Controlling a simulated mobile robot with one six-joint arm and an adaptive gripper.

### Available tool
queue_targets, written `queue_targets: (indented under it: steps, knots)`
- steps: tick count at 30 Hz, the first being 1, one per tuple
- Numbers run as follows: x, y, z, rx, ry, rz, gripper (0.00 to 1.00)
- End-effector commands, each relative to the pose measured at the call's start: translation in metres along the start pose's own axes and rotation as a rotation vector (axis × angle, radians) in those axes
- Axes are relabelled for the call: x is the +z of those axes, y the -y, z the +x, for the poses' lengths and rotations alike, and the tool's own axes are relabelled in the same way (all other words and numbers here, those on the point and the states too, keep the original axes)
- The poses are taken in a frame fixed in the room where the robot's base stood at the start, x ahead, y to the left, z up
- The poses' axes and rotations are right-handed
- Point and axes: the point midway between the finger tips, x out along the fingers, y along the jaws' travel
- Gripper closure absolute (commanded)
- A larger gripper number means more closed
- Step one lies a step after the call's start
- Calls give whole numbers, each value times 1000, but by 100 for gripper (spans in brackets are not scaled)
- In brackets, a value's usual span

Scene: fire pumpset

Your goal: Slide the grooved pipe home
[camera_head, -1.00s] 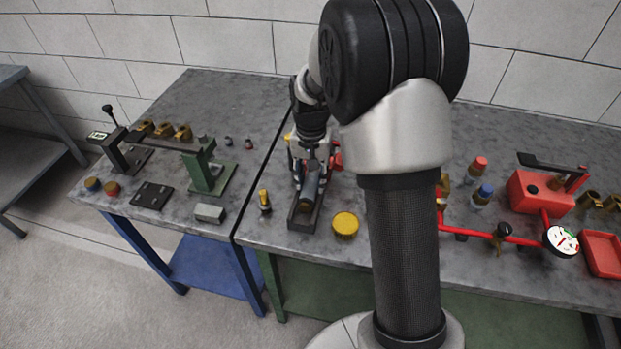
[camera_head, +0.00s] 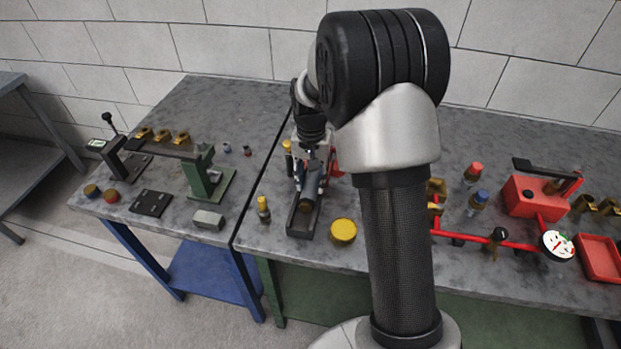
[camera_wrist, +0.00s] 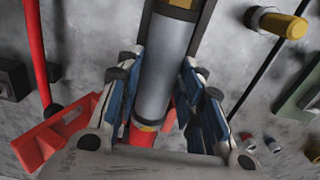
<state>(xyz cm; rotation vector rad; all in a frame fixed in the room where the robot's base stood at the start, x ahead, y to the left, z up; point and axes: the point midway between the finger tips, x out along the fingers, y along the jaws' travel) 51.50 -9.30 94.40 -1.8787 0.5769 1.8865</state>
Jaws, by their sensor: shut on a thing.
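The grooved pipe is a grey cylinder (camera_wrist: 167,62) in the wrist view, lying lengthwise in a dark channel-shaped cradle (camera_wrist: 207,22). My gripper (camera_wrist: 158,90) is shut on the pipe, with blue-padded fingers on both sides of it. A red part (camera_wrist: 141,137) with a yellowish band shows at the pipe's near end, between my fingers. A yellow part shows at its far end (camera_wrist: 180,4). In the head view the pipe (camera_head: 312,184) and the cradle (camera_head: 301,222) are below my gripper (camera_head: 311,165); the joint at the pipe's back end is hidden by my gripper.
A yellow-topped bottle (camera_head: 263,210) stands left of the cradle and a yellow round cap (camera_head: 343,231) right of it. Red piping (camera_head: 500,237) with a gauge (camera_head: 557,244) and a red pump box (camera_head: 528,197) lie to the right. A green stand (camera_head: 205,178) is on the left table.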

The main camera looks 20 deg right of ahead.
Motion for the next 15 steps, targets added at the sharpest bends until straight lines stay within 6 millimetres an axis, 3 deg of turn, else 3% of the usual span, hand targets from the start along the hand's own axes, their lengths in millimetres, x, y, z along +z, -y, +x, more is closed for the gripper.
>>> queue_targets:
  steps: [9,10,15]
  knots:
    - [-4,0,-2,-3,-11,-1,100]
    - [-5,0,-2,-3,-11,-1,64]
    - [-4,0,-2,-2,-8,0,53]
